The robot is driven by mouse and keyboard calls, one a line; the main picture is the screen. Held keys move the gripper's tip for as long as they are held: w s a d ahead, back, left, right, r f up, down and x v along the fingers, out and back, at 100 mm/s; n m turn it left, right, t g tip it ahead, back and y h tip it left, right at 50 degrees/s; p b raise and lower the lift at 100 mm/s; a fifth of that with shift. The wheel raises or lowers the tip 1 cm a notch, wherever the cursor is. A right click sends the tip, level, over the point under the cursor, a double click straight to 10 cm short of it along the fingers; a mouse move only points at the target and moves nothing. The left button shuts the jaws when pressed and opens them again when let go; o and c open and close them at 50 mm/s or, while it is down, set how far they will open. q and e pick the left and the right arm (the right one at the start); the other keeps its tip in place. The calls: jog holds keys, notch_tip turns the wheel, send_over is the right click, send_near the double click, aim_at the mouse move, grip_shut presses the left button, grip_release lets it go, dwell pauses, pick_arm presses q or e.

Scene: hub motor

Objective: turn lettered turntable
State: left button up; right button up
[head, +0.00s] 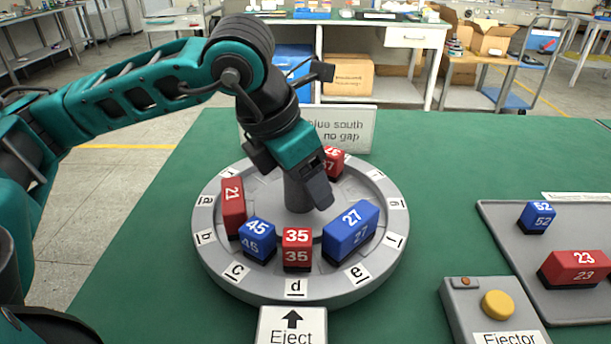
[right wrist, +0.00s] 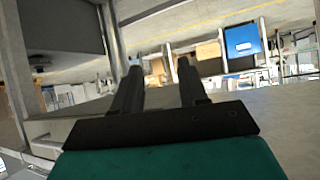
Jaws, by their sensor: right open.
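The grey lettered turntable (head: 215,252) stands on the green table, with letter tags around its rim; "d" is at the front, by the Eject plate (head: 292,327). On it sit red block 21 (head: 233,208), blue block 45 (head: 257,240), red block 35 (head: 297,249), blue block 27 (head: 350,229) and a partly hidden red block (head: 334,162) at the back. My left gripper (head: 319,193) is over the turntable beside its central post (head: 298,188); its fingers point down and their gap is not clear. My right gripper (right wrist: 158,80) is open and empty in the right wrist view, away from the turntable.
A grey tray (head: 497,228) at right holds blue block 52 (head: 537,217) and red block 23 (head: 575,268). The ejector box (head: 462,304) with a yellow button (head: 497,305) stands at front right. A sign (head: 350,130) stands behind the turntable. The table's left part is clear.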

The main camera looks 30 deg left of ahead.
pick_arm(q)
grip_shut()
dwell(0.4)
jog(key=shift+m+b, duration=0.4)
jog(key=shift+m, duration=0.1)
pick_arm(e)
jog(key=shift+f, duration=0.4)
pick_arm(q)
jog(key=shift+m+h+b, duration=0.35)
jog(key=shift+m+h, duration=0.15)
jog(key=shift+m, duration=0.2)
jog(key=shift+d+m+g+b, duration=0.1)
jog(key=shift+m+g+b, duration=0.3)
jog(key=shift+m, duration=0.5)
jog(key=shift+m+h, duration=0.3)
jog(key=shift+m, duration=0.1)
pick_arm(e)
jog(key=shift+w+a+f, duration=0.15)
jog(key=shift+a, duration=0.15)
pick_arm(q)
jog(key=shift+m+g, duration=0.3)
jog(key=shift+m, duration=0.1)
jog(key=shift+o, duration=0.9)
grip_release()
jog(key=shift+s, duration=0.1)
pick_arm(e)
jog(key=shift+f, duration=0.1)
